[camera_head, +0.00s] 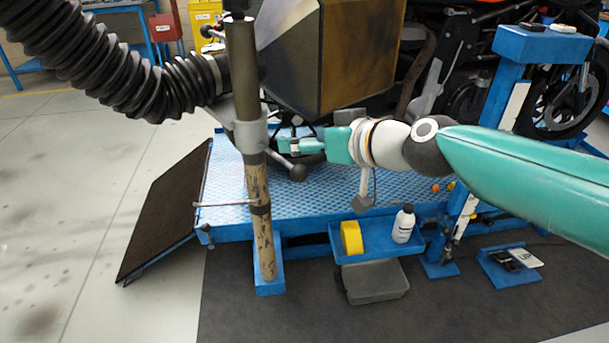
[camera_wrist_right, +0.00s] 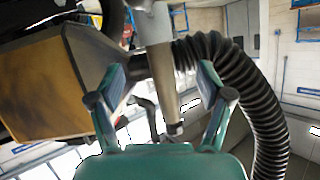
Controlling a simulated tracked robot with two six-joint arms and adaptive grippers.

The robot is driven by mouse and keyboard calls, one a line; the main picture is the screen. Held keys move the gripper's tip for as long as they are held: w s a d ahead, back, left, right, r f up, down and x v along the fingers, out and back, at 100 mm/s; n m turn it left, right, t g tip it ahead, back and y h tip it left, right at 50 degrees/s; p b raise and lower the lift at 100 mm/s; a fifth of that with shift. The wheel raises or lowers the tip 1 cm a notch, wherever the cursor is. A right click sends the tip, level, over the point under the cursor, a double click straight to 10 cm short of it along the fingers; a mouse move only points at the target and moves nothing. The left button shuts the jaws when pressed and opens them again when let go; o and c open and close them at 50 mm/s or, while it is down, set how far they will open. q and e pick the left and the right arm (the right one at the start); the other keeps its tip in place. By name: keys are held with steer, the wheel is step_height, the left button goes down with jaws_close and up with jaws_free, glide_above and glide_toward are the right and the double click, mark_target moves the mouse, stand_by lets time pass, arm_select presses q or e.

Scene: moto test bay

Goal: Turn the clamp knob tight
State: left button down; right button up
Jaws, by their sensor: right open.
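A grey collar clamp (camera_head: 251,136) sits around an upright post (camera_head: 258,190). A short arm runs from it down to the right and ends in a dark rounded knob (camera_head: 298,173). My right gripper (camera_head: 284,146) comes in from the right at collar height, just above the knob and apart from it. In the right wrist view, my right gripper (camera_wrist_right: 158,95) has its fingers spread wide, with nothing held. The post (camera_wrist_right: 160,75) shows beyond and between the fingers, with a short dark lever beside it. I cannot tell whether that lever is the knob. My left gripper is out of view.
A brown hood (camera_head: 350,55) hangs close above my right gripper, with a ribbed black hose (camera_head: 110,65) to the left. A blue platform (camera_head: 300,210) lies beneath. A tray (camera_head: 375,240) holds yellow tape and a white bottle. Floor at left is clear.

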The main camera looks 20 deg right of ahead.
mark_target(302, 173)
steer(key=shift+m+g, duration=0.4)
steer(key=shift+g, duration=0.4)
steer(key=f, duration=0.5)
steer(key=w+f, duration=0.1)
steer(key=f, duration=0.1)
steer(key=shift+w+a+f, duration=0.1)
steer(key=shift+a+f, duration=0.2)
